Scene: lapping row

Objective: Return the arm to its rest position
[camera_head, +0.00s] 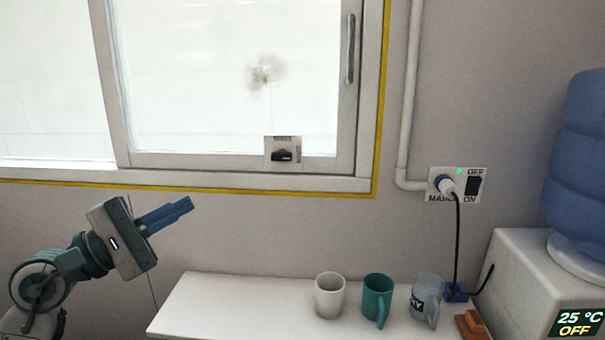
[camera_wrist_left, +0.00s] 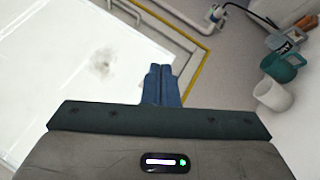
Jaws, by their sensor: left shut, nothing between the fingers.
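My left gripper (camera_head: 188,206) is in the head view at the lower left, in front of the wall under the window. Its blue fingers point right and slightly up, and they are shut with nothing between them. It is clear of the white shelf. In the left wrist view the fingers (camera_wrist_left: 161,72) lie side by side against the window and its frame. My right gripper is in neither view.
A white mug (camera_head: 329,296), a teal mug (camera_head: 377,297) and a grey mug (camera_head: 424,299) stand on the white shelf (camera_head: 235,300). A plugged socket panel (camera_head: 437,185), a black cable and a water dispenser (camera_head: 515,275) are at right. The window frame (camera_head: 235,160) is above.

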